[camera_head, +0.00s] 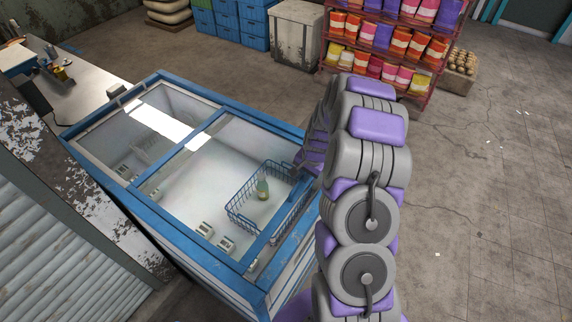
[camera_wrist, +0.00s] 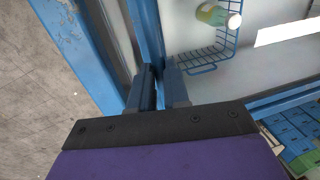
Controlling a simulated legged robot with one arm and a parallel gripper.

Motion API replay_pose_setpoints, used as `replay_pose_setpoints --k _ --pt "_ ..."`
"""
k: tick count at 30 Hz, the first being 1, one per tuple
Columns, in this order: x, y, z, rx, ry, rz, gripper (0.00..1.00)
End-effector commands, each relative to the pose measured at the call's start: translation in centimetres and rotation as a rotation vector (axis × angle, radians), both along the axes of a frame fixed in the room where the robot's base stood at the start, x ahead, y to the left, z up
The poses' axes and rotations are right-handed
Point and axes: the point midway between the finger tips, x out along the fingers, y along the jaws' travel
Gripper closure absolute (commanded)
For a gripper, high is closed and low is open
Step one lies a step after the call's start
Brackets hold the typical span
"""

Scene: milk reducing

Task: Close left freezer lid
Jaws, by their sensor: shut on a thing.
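The chest freezer (camera_head: 215,245) has a blue frame and a white interior seen through clear panels. A blue-framed lid (camera_head: 160,120) with a bright reflection covers its left part in the head view. In the wrist view my gripper (camera_wrist: 158,82) is at the freezer's side edge, its two dark fingers closed on a narrow blue lid bar (camera_wrist: 147,35). In the head view my gripper is hidden behind my grey and purple arm at the freezer's right side. I cannot tell exactly how far the lid is slid.
A blue wire basket (camera_head: 245,222) with a pale green bottle (camera_head: 262,187) is inside the freezer. A red shelf (camera_head: 325,52) of packets, a metal bin (camera_head: 297,38) and blue crates (camera_head: 240,25) stand behind. A counter (camera_head: 85,80) adjoins at left. Floor at right is clear.

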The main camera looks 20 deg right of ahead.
Motion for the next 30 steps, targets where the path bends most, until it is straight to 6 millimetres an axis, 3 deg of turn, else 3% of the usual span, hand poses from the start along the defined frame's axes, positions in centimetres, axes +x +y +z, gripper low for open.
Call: replay_pose_setpoints --k 3,9,23,24,30 --pt "-1.7 -1.5 0.3 -0.003 -0.005 -0.004 1.00" --pt "-3.4 -2.6 0.2 -0.003 -0.003 -0.001 1.00" --pt "-4.0 -3.0 0.1 -0.002 -0.004 -0.001 1.00" --pt "-4.0 -3.0 0.1 -0.002 -0.004 -0.001 0.81" --pt "-3.9 -2.9 0.1 -0.002 -0.001 0.000 0.62"
